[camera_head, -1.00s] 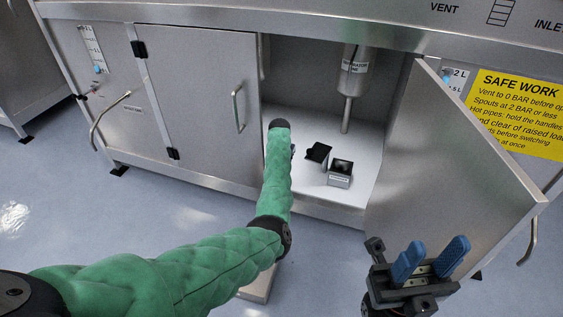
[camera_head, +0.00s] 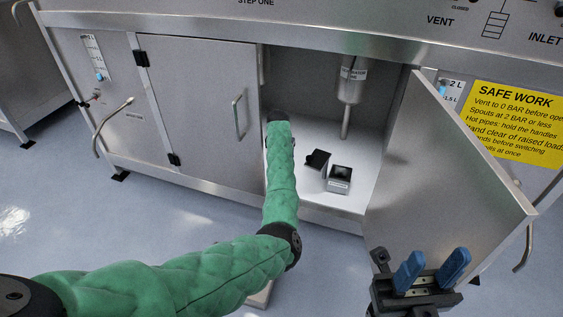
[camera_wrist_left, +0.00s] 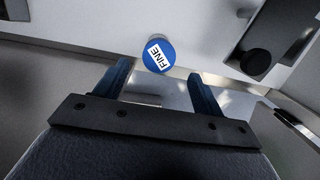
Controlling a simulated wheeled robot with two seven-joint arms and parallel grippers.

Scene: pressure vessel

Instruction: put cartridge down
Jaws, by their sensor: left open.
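A cartridge with a blue top labelled FINE (camera_wrist_left: 158,55) shows in the left wrist view, just beyond and between the fingertips, over the white cabinet floor. My left gripper (camera_wrist_left: 160,85) is open, its two blue fingers apart, and nothing is gripped between them. In the head view my green left arm reaches into the open cabinet and hides that gripper and the cartridge. My right gripper (camera_head: 432,272) is open and empty at the lower right, in front of the open door.
Dark open boxes (camera_head: 340,178) stand on the white cabinet floor (camera_head: 348,203), right of my left arm. A metal cylinder with a spout (camera_head: 352,82) hangs above them. The open door (camera_head: 445,165) stands on the right; a closed door (camera_head: 200,110) is on the left.

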